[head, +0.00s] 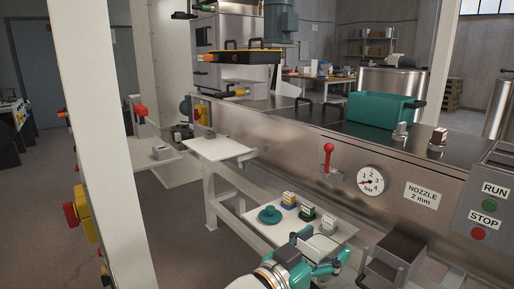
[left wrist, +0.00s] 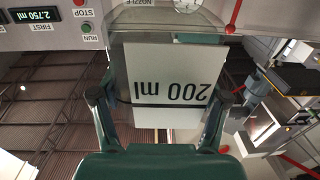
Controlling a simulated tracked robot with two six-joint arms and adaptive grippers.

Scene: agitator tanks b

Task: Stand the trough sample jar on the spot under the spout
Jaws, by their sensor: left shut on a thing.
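The jar (left wrist: 165,75) is clear with a white label reading 200 ml, upside down in the left wrist view. My left gripper (left wrist: 160,102) is shut on it, with one dark finger on each side. In the head view my left gripper (head: 335,255) is low in the picture, in front of the machine's steel front and beside a white shelf. The jar cannot be made out clearly there. I cannot pick out the spout or the spot under it. My right gripper is not in view.
The white shelf (head: 258,230) bears a teal round piece (head: 269,215) and several small blocks (head: 308,213). A grey box (head: 398,252) stands close right of the gripper. Above are a red lever (head: 328,158), a gauge (head: 371,181) and a RUN/STOP panel (head: 490,212). A white post (head: 105,130) stands left.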

